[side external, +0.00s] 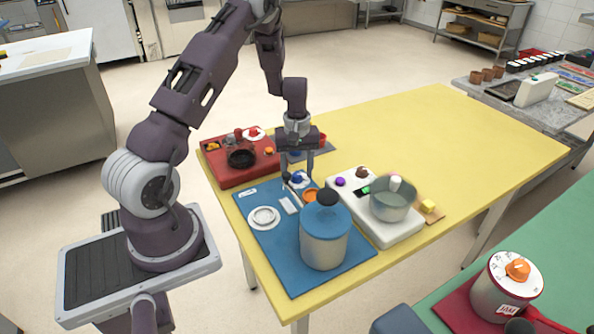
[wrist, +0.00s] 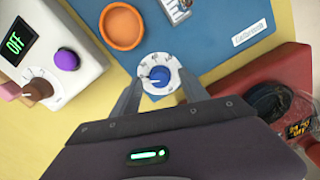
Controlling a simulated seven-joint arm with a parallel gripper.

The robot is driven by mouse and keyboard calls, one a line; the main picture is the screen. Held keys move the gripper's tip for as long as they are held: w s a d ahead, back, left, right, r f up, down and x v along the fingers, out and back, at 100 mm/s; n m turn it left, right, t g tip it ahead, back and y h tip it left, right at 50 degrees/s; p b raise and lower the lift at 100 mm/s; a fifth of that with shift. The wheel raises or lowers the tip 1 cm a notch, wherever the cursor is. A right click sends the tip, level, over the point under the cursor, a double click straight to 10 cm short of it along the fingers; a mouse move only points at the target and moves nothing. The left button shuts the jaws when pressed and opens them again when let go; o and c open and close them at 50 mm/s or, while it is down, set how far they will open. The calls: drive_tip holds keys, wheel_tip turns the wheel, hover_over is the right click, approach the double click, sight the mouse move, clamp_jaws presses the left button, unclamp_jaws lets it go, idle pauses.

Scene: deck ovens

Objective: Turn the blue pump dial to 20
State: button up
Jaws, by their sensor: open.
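The blue pump dial (wrist: 158,75) is a blue knob on a round white scale at the edge of the blue mat. A pale pointer mark shows on the knob's left side in the wrist view; the scale figures are too small to read. It also shows in the side view as a small blue knob (side external: 299,179), partly hidden by my gripper. My gripper (wrist: 158,84) is open, its two fingers on either side of the dial. It also points down over the dial in the side view (side external: 297,172). I cannot tell whether the fingers touch the knob.
An orange dish (wrist: 122,26) lies close to the dial. A white unit with a purple knob (wrist: 66,60), a brown knob (wrist: 38,88) and an OFF display stands on one side, a red unit (side external: 222,168) on the other.

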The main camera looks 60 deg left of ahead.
sight(297, 174)
wheel_tip(297, 174, up, 7)
drive_tip(key=shift+f, duration=0.15)
drive_tip(key=s+d+r+m+t, duration=0.1)
drive_tip(key=s+d+r+m, duration=0.15)
drive_tip(key=d+r, duration=0.55)
drive_tip(key=s+d+r+m+t, duration=0.2)
drive_tip(key=d+r+m, duration=0.2)
drive_tip(key=d+r, duration=0.45)
drive_tip(key=s+d+r+m+t, duration=0.1)
drive_tip(key=s+d+r+m, duration=0.1)
drive_tip(key=s, duration=0.6)
drive_tip(key=s+d+r+m+t, duration=0.1)
drive_tip(key=s+d+r+m, duration=0.2)
drive_tip(key=s+d+m, duration=0.2)
drive_tip(key=s, duration=0.3)
drive_tip(key=shift+s+r+t, duration=0.3)
drive_tip(key=shift+s+r, duration=0.05)
